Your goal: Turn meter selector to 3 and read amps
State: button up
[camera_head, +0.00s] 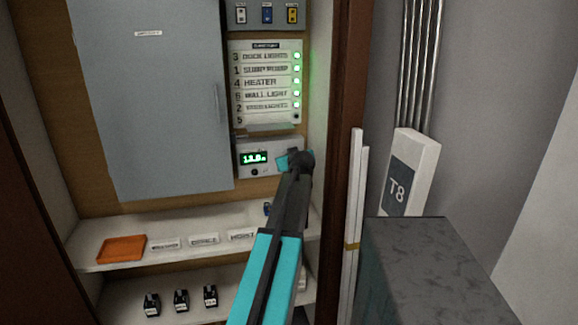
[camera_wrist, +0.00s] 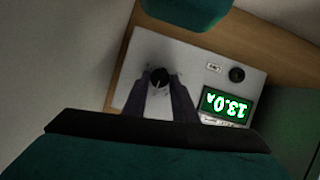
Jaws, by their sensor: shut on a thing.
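The meter (camera_head: 256,171) is a pale box on the cabinet's back panel, below the circuit list. Its green display (camera_head: 255,158) reads about 13.0 A. The display also shows upside down in the wrist view (camera_wrist: 226,105), reading 13.0A. The selector knob (camera_wrist: 160,77) is dark and round on the meter's face. My gripper (camera_wrist: 161,82) is shut on the knob, with one finger on each side. In the head view my gripper (camera_head: 283,161) reaches the right part of the meter and covers the selector. The selector's position numbers cannot be read.
A circuit list (camera_head: 266,83) with several green lights hangs above the meter, left of the cabinet's side wall. A grey door (camera_head: 150,90) is to the left. Shelves below hold an orange tray (camera_head: 121,248), labels and small black blocks. A T8 box (camera_head: 408,175) stands right.

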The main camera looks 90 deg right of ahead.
jog(key=shift+s+d+m+t+b, duration=0.15)
jog(key=shift+m+t+b, duration=0.25)
jog(key=shift+m, duration=0.2)
jog(key=o, duration=1)
jog(key=shift+o, duration=0.2)
jog(key=shift+a, duration=0.2)
jog(key=v, duration=0.7)
jog(key=shift+r+b, duration=0.25)
jog(key=shift+b, duration=0.15)
jog(key=shift+s+a, duration=0.1)
